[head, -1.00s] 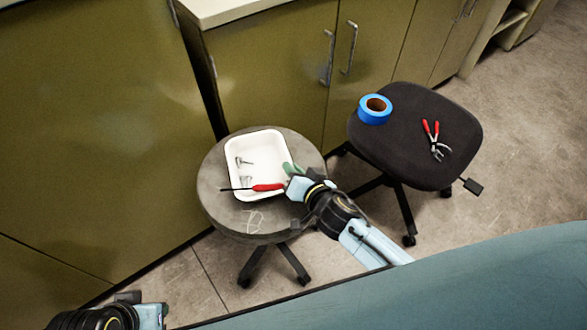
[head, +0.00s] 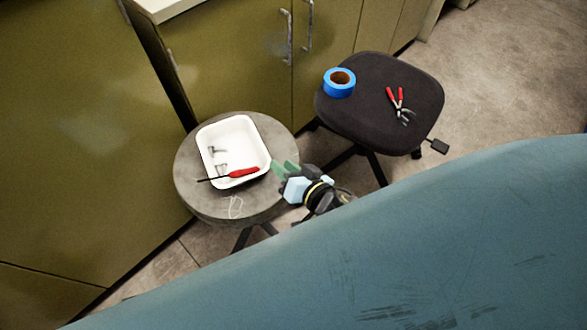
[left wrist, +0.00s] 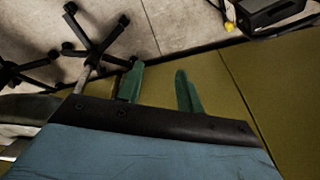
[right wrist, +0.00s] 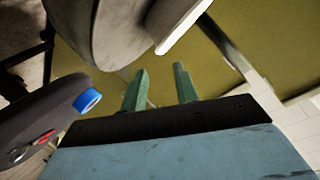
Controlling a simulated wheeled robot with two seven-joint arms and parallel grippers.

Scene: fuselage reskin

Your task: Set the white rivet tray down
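The white rivet tray (head: 234,141) sits on the round grey stool (head: 190,190) in the head view, with a few small metal rivets (head: 219,158) inside. A red-handled screwdriver (head: 243,173) lies across the tray's near side. My right gripper (head: 284,170) is just right of the tray at the stool's edge, apart from the tray. In the right wrist view its green fingers (right wrist: 160,88) are spread with nothing between them, and the tray's white rim (right wrist: 184,28) shows beyond. My left gripper is outside the head view; in the left wrist view its fingers (left wrist: 160,88) are apart and empty.
A black stool seat (head: 370,125) at the right holds a blue tape roll (head: 339,83) and red-handled pliers (head: 400,104). Olive cabinets (head: 220,60) stand behind. A large blue-green curved surface (head: 400,250) fills the foreground.

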